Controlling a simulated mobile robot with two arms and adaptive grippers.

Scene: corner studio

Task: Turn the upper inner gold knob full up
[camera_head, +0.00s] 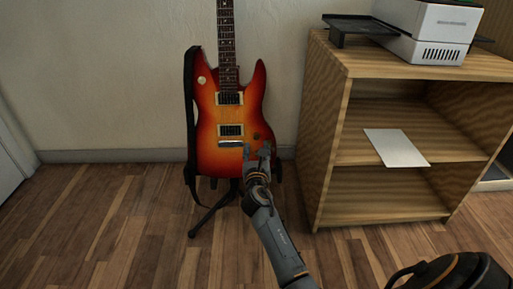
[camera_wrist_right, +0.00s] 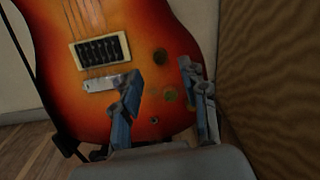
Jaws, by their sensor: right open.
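The sunburst electric guitar (camera_head: 208,130) stands upright against the wall on a dark stand. In the right wrist view its body (camera_wrist_right: 80,110) fills the middle. I cannot tell for sure which is the upper inner one, or how far either is turned. My right gripper (camera_head: 256,149) is open in front of the guitar's lower right body. Its spread fingers also show in the wrist view (camera_wrist_right: 159,72), with nothing gripped. My left gripper is not in view.
A wooden shelf unit (camera_head: 325,130) stands close to the right of the guitar. A white device (camera_head: 420,30) sits on top and a white sheet (camera_head: 396,148) lies on its middle shelf. A black strap (camera_head: 190,100) hangs along the guitar's left side. The wood floor at left is clear.

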